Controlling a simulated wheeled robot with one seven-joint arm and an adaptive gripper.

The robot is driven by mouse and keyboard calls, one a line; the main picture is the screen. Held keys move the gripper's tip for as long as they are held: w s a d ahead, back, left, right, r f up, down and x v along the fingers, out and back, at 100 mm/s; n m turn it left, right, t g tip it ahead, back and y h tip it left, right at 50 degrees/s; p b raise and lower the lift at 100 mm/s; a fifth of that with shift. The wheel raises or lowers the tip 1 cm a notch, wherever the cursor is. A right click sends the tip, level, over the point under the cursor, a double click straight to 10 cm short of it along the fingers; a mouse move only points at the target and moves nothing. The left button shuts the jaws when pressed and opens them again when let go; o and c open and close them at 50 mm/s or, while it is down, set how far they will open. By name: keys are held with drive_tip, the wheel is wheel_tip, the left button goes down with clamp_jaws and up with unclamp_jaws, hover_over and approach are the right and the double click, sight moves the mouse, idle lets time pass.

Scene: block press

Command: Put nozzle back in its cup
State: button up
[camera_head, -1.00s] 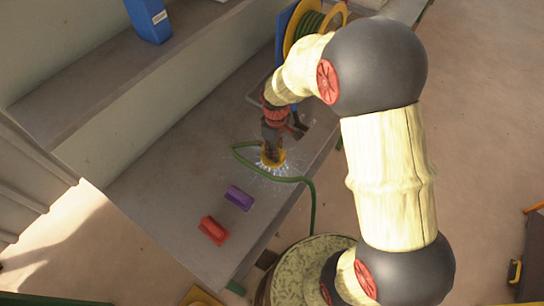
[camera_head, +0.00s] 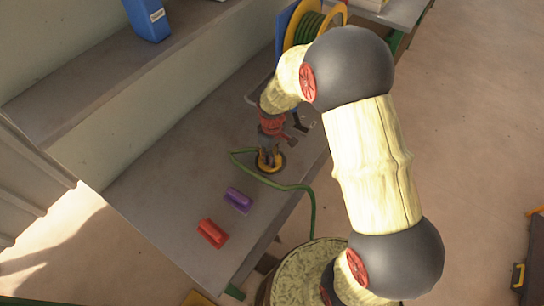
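The yellow round cup (camera_head: 270,169) stands on the grey bench, with a dark inside. My gripper (camera_head: 269,158) points down right over it, with its fingertips at the rim. The fingers look spread a little, but they are too small to tell if they hold something. The green hose (camera_head: 290,187) loops from the left of the gripper, under the cup's near side, and off the bench's front edge. Its upper end (camera_head: 238,152) runs toward the gripper. The nozzle itself cannot be made out; it is hidden by the gripper or the cup.
A purple block (camera_head: 238,200) and a red block (camera_head: 212,233) lie on the bench (camera_head: 170,190) nearer the front left. A yellow reel with green hose (camera_head: 308,27) stands behind. A blue box (camera_head: 148,18) sits on the shelf. The bench's left part is clear.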

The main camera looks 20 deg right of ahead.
drive_tip(key=o, duration=0.5)
drive_tip(key=shift+c, duration=0.2)
drive_tip(key=s+r+m+t+p, duration=0.1)
drive_tip(key=s+r+p, duration=0.15)
drive_tip(key=r, duration=1.05)
drive_tip(key=s+r+m+t+p, duration=0.15)
drive_tip(key=s+r, duration=0.25)
drive_tip(key=r, duration=1)
drive_tip(key=s+r+m+t, duration=0.3)
drive_tip(key=s+r, duration=0.5)
drive_tip(key=s, duration=0.7)
drive_tip(key=shift+a+r+m+b, duration=0.2)
drive_tip(key=shift+m+b, duration=0.25)
drive_tip(key=shift+m, duration=0.4)
